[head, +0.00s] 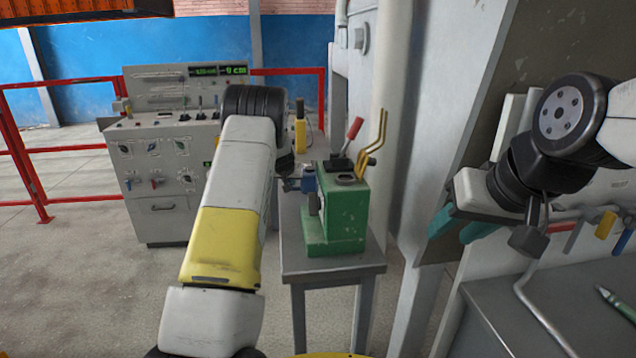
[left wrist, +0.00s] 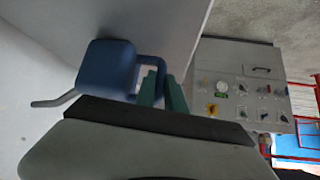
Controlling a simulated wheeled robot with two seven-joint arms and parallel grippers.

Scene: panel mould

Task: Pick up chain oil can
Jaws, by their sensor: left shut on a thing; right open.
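The chain oil can is a small blue can (left wrist: 108,68) with a grey spout and a loop handle, seen large in the left wrist view. In the head view a small blue part of it (head: 309,181) shows beside the green machine. My left gripper (left wrist: 163,92) has its teal fingers shut at the can's handle. In the head view my left arm hides most of that gripper. My right gripper (head: 460,226) is open and empty at the right, well away from the can.
A green machine (head: 338,215) with a red lever and yellow hooked bars stands on a grey stand (head: 335,268), close right of the can. A control console (head: 160,165) and red railings stand behind. A grey workbench (head: 540,315) and hanging tools are at the right.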

